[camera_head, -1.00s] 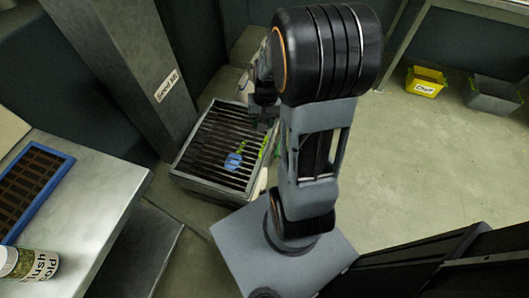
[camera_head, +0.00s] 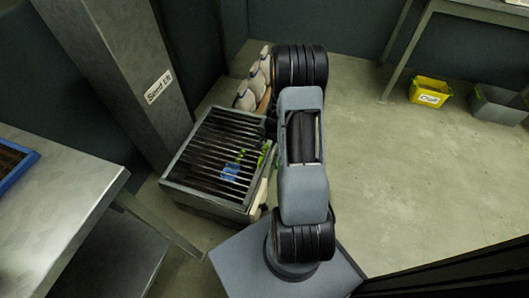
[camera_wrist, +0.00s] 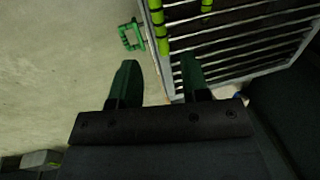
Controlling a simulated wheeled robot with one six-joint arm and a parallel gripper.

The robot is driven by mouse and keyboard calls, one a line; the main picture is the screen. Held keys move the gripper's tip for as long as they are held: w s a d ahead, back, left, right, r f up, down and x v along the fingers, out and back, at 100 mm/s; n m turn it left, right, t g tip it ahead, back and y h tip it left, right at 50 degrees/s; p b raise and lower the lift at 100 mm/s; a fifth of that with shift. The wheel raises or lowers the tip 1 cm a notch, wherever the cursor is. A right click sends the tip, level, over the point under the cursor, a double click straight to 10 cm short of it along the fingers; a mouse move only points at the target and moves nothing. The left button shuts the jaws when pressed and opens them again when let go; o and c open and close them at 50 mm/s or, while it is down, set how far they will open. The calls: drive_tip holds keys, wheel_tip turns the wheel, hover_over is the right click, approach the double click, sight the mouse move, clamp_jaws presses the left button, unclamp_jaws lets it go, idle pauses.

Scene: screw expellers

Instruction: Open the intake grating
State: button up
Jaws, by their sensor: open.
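The intake grating (camera_head: 205,155) is a frame of dark metal bars on a box at the foot of the grey column, lying flat and shut. Blue and green things show at its bars in the head view. In the wrist view the grating (camera_wrist: 240,45) fills the upper right, with a green handle (camera_wrist: 131,37) sticking out from its left edge. Yellow-green pieces (camera_wrist: 160,28) lie along that edge. My gripper (camera_wrist: 156,75) is open and empty, its two green fingers below the handle and apart from it, the right one over the grating's edge. My arm hides the gripper in the head view.
White sacks (camera_head: 249,90) stand behind the grating, close to my arm. A grey column (camera_head: 118,75) rises at its left, and a metal table (camera_head: 70,190) stands further left. A yellow bin (camera_head: 429,92) and grey bin (camera_head: 497,106) sit far right. The floor between is clear.

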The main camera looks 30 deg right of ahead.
sight(264, 151)
drive_tip(key=f, duration=0.2)
drive_tip(key=f+b, duration=0.1)
drive_tip(key=f, duration=0.2)
drive_tip(key=w+a+f+b, duration=0.1)
drive_tip(key=f, duration=0.1)
drive_tip(key=shift+w+f, duration=0.1)
drive_tip(key=shift+f, duration=0.05)
clamp_jaws()
idle(0.4)
